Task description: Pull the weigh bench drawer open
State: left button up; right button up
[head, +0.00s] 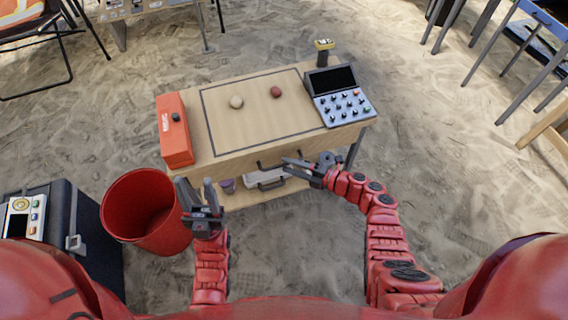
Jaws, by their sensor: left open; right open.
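The weigh bench (228,91) stands ahead of me with a light wooden top. Its drawer front (238,166) faces me, with a dark bar handle (270,165) in the middle. The drawer looks closed, flush with the bench front. My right gripper (287,168) is open at the right part of the handle; I cannot tell whether its fingers are around the handle or just in front of it. My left gripper (194,196) is open and empty, pointing up, in front of the bench's left end.
On the bench are an orange-red box (176,143), a pale ball (236,102), a dark red ball (276,92) and a keypad device (340,104). A red bucket (135,200) and a dark case (85,225) stand at left. A lower shelf (240,199) holds items.

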jog(key=shift+x, duration=1.25)
jog(key=shift+f, duration=0.1)
grip_shut()
dwell(0.4)
